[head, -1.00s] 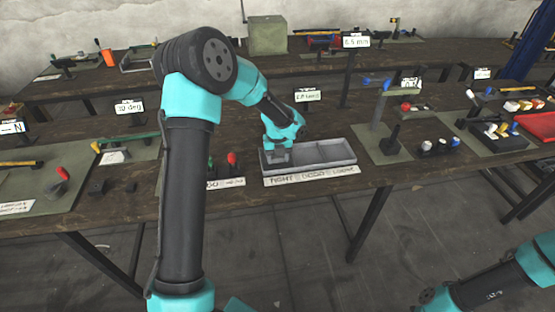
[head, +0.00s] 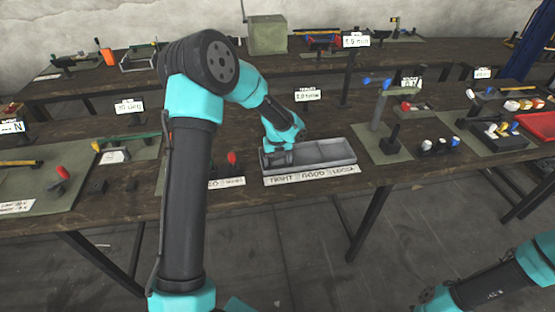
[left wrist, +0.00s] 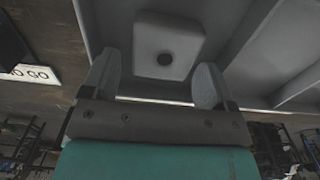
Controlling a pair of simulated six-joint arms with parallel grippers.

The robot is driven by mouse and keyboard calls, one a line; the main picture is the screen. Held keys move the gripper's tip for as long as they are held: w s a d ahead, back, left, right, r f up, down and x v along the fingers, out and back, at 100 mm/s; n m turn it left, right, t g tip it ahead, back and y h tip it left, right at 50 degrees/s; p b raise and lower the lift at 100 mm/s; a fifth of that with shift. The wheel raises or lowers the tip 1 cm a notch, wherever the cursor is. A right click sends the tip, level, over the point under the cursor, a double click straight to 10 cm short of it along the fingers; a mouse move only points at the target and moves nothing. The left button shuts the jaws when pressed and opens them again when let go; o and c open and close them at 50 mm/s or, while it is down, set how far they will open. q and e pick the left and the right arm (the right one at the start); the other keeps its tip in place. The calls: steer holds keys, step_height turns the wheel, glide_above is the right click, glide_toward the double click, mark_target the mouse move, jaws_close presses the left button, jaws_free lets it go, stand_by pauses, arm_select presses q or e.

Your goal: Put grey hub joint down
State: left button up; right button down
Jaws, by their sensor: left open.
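The grey hub joint (left wrist: 167,45), a pale block with a dark round hole, shows in the left wrist view. It lies in the left compartment of the grey tray (head: 338,163), above the "TIGHT" end of the label. My left gripper (head: 279,150) is low over that compartment in the head view. Its fingers (left wrist: 160,75) are open, one on each side of the joint, with gaps visible. The joint is hard to make out in the head view. My right arm enters at the lower right; its gripper is not in view.
The tray's label strip (head: 311,174) runs along the front table edge. A red-topped gauge (head: 231,158) stands left of the tray. A green mat (head: 388,148) with an upright post lies to the right. A sign (head: 307,95) stands behind the tray.

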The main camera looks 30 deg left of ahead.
arm_select(q)
step_height(320, 180, up, 12)
steer(key=shift+r, duration=0.15)
stand_by(0.5)
steer(key=shift+d, duration=0.1)
stand_by(0.5)
